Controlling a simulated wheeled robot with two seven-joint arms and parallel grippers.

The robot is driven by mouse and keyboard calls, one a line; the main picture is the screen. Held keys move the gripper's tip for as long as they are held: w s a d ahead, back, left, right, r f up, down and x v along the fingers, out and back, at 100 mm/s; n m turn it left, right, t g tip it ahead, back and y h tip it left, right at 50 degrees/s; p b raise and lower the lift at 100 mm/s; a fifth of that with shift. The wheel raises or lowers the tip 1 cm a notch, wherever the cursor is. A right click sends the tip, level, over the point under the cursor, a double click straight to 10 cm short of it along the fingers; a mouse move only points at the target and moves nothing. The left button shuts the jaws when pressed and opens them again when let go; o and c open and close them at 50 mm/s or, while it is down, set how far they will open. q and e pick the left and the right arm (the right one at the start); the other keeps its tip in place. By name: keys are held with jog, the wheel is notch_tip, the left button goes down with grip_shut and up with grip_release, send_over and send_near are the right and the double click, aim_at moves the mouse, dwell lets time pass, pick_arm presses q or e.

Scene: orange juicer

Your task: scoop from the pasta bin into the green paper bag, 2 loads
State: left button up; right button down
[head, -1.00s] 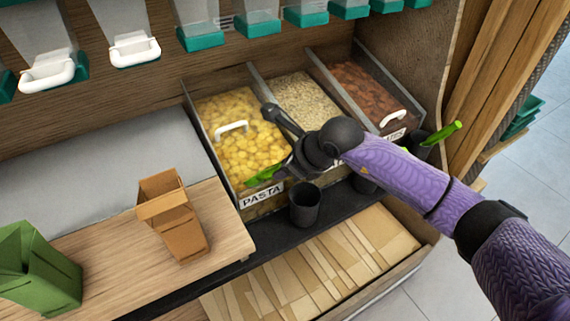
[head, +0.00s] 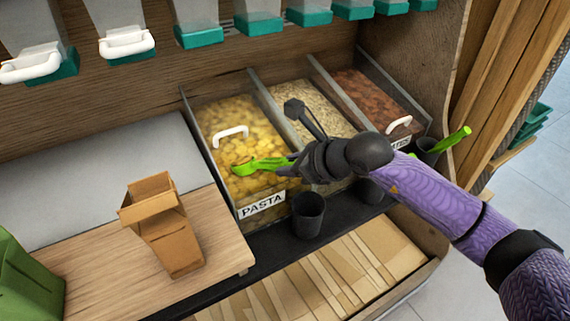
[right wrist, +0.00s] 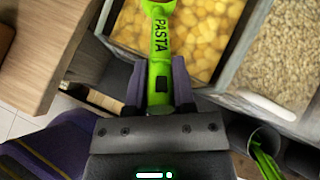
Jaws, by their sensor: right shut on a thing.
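The pasta bin (head: 262,205), labelled PASTA, is full of yellow pasta and stands left of the other bins. My right gripper (head: 300,165) is shut on the handle of a green scoop (head: 262,165). The scoop's bowl is over the front part of the pasta; I cannot tell whether it holds any. The right wrist view shows the scoop handle (right wrist: 160,70), marked PASTA, between the fingers (right wrist: 165,90), its bowl cut off at the top. The green paper bag (head: 28,285) stands at the far left, partly out of frame. My left gripper is not in view.
A brown paper bag (head: 172,240) stands on the wooden counter (head: 100,285). Bins of grain (head: 310,110) and reddish food (head: 370,95) are right of the pasta. A dark cup (head: 308,214) sits in front; another (head: 428,150) holds a green scoop. Dispensers hang above.

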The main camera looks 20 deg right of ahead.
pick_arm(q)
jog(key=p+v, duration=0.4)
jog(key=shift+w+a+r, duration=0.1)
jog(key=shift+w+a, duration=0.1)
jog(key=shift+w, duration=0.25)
pick_arm(e)
jog(key=s+d+r+t+y, duration=0.1)
jog(key=s+r, duration=0.4)
jog(key=shift+s+d+r+t, duration=0.35)
jog(key=shift+s+r+t, duration=0.05)
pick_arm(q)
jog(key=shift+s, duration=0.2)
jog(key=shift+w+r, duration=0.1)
